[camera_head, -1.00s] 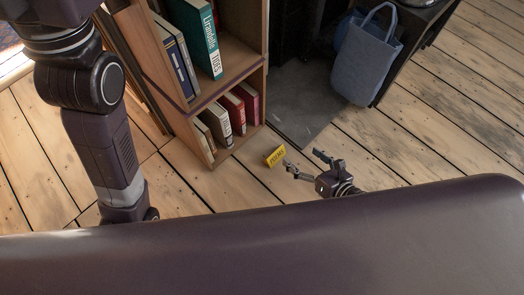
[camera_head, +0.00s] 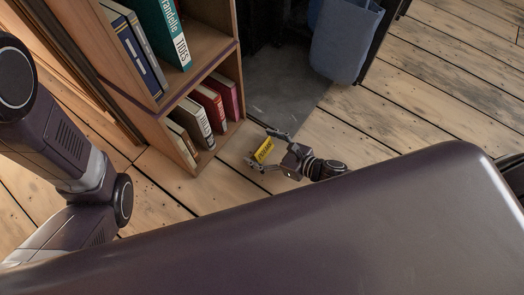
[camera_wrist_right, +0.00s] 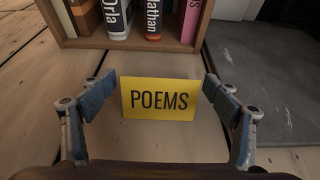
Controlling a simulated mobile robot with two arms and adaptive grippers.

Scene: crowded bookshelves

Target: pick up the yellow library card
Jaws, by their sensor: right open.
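The yellow library card (camera_head: 263,150) bears the word POEMS and is near the floor in front of the bookshelf. In the right wrist view the card (camera_wrist_right: 158,99) is centred between the fingers, facing the camera. My right gripper (camera_head: 268,150) is open, with one finger on each side of the card. In the right wrist view a gap shows between the card and both fingers of the gripper (camera_wrist_right: 160,90). My left gripper is not in view.
A wooden bookshelf (camera_head: 146,130) with several books stands just behind the card. A dark grey mat (camera_head: 285,100) lies to its right. A blue bag (camera_head: 343,45) hangs at the upper right. Bare plank floor (camera_head: 430,95) is open on the right.

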